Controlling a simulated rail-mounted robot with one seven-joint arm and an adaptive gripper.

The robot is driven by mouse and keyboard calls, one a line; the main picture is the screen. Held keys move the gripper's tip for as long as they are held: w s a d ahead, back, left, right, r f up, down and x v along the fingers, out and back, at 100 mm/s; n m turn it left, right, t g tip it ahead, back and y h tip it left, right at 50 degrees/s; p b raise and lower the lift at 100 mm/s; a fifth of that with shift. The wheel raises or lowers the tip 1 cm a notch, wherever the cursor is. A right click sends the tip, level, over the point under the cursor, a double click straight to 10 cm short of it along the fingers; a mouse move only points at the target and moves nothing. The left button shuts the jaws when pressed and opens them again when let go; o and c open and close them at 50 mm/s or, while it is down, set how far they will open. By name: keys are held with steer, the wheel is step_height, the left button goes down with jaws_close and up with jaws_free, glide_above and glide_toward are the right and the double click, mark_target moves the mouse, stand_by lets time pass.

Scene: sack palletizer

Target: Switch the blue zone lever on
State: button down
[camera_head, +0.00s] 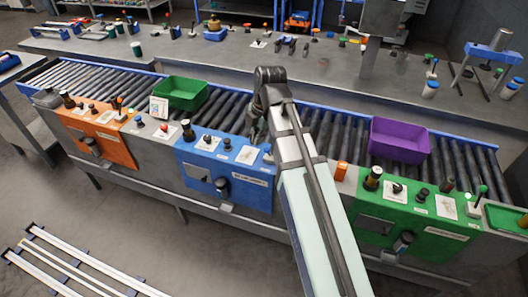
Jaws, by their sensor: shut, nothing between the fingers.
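The blue zone panel (225,165) is in the middle of the conveyor front. Small controls stand on its top, among them a black knob (187,129). A dark rotary handle (222,187) is on its front face. Near the panel's right end a small light piece (268,152) shows beside my arm; it may be the lever, but its position is too small to tell. My gripper (257,130) points down over the rollers behind the panel's right end, shut and empty. Whether it touches anything is unclear. My arm hides the area to the right.
A green bin (181,93) and a purple bin (398,140) sit on the roller conveyor (340,130). The orange panel (100,133) is on the left, the green panel (415,215) on the right. A grey bench (230,58) with small items runs behind.

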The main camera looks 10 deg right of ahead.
steer(key=shift+f, duration=0.1)
step_height(320, 180, down, 10)
steer(key=w+a+p, duration=0.1)
steer(key=a+p, duration=0.1)
steer(key=shift+w+d+r+p, duration=0.2)
steer(key=shift+w+d+p, duration=0.05)
steer(key=shift+d, duration=0.45)
steer(key=shift+w+d+r+p, duration=0.2)
steer(key=shift+w+d, duration=0.05)
steer(key=shift+d, duration=0.45)
steer(key=shift+w+d+r+p, duration=0.2)
steer(key=shift+w+d+p, duration=0.05)
steer(key=shift+d, duration=0.45)
